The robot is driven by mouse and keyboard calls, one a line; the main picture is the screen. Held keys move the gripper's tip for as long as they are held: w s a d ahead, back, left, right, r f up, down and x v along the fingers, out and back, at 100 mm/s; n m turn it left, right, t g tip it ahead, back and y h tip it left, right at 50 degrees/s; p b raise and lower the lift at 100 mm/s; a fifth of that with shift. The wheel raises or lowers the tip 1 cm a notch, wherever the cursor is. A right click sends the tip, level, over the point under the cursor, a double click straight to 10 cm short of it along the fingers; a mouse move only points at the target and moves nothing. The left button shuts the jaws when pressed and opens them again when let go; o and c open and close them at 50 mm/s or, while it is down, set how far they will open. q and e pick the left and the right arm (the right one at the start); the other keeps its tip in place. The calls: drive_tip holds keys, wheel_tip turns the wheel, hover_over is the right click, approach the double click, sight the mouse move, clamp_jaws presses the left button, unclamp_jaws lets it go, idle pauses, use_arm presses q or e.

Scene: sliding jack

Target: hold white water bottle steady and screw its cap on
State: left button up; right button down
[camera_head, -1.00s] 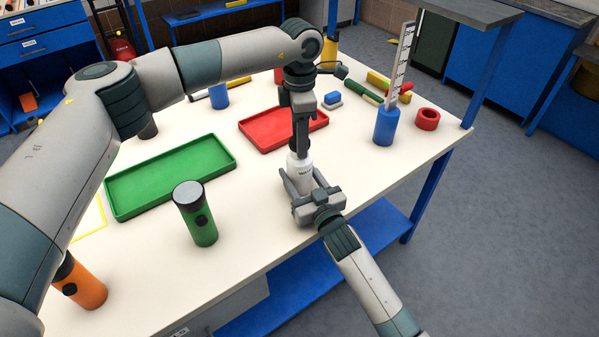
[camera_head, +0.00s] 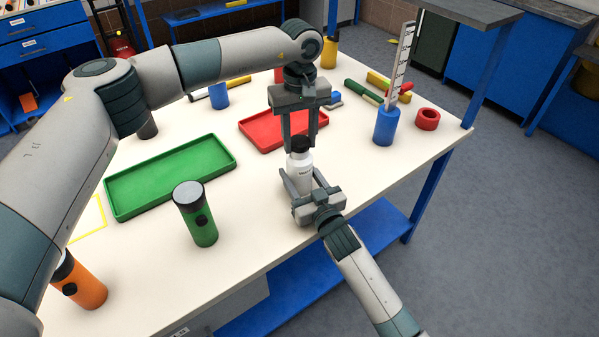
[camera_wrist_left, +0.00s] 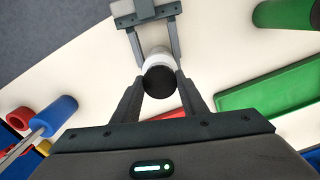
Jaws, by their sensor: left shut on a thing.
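The white water bottle (camera_head: 301,177) stands upright near the front edge of the table; its white side also shows in the left wrist view (camera_wrist_left: 154,57). Its black cap (camera_head: 300,144) sits at the top of the bottle; from above it is a dark disc (camera_wrist_left: 161,82). Whether the thread is tight cannot be seen. My left gripper (camera_head: 301,138) points straight down from above, its fingers shut on the cap's sides. My right gripper (camera_head: 302,183) comes in level from the front, with one finger on each side of the bottle's body, and appears closed on it.
A green tray (camera_head: 118,209) and green bottle (camera_head: 203,228) are to the left, with an orange bottle (camera_head: 88,290) farther left. A red tray (camera_head: 262,147) lies behind. A blue cylinder (camera_head: 386,128) and red ring (camera_head: 428,119) stand right. Table front-right is clear.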

use_arm(q)
drive_tip(key=o, duration=1.2)
drive_tip(key=shift+r, duration=0.15)
drive_tip(key=shift+r, duration=2.15)
drive_tip(key=shift+c, duration=0.5)
